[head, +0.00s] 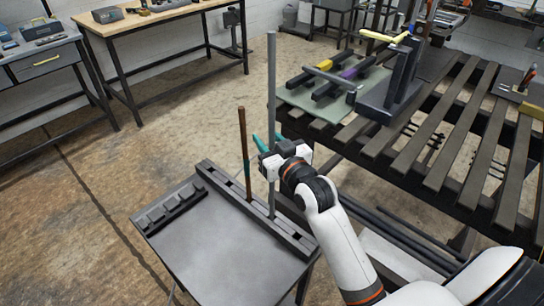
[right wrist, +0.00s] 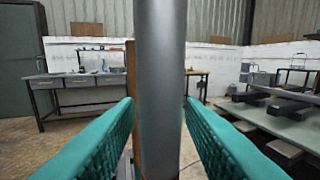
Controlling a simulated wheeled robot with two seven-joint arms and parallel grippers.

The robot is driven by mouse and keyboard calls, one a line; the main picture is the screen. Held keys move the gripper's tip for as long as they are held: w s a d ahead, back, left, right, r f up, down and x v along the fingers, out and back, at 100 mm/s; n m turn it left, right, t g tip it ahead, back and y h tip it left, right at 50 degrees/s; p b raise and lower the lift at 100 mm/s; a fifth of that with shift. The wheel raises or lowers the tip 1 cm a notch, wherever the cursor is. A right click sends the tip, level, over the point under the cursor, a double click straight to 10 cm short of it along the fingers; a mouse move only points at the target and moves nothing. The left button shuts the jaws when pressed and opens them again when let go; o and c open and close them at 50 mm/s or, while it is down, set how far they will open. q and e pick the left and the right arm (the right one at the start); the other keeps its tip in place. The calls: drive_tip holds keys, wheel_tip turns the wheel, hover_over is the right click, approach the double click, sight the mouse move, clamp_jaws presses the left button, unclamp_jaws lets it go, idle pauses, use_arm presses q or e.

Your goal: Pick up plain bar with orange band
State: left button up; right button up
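A tall plain grey bar (head: 271,85) stands upright in a slotted rack (head: 250,212) on a small grey table. No orange band shows on its visible part. A thinner rusty brown bar (head: 243,150) stands upright in the same rack to its left. My right gripper (head: 267,140) has its teal fingers on either side of the grey bar, part way up. In the right wrist view the grey bar (right wrist: 161,70) stands between the spread fingers, close to both tips, and partly hides the brown bar (right wrist: 131,75). My left gripper is not in view.
A low block with several compartments (head: 168,208) lies at the small table's left edge. A slatted bench (head: 420,130) at the right holds a green mat (head: 300,98) with dark bars and a dark upright fixture (head: 392,90). Workbenches stand at the back left. The floor between is clear.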

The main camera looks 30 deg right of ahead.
clamp_jaws()
idle(1.1)
drive_tip(key=shift+r, duration=0.1)
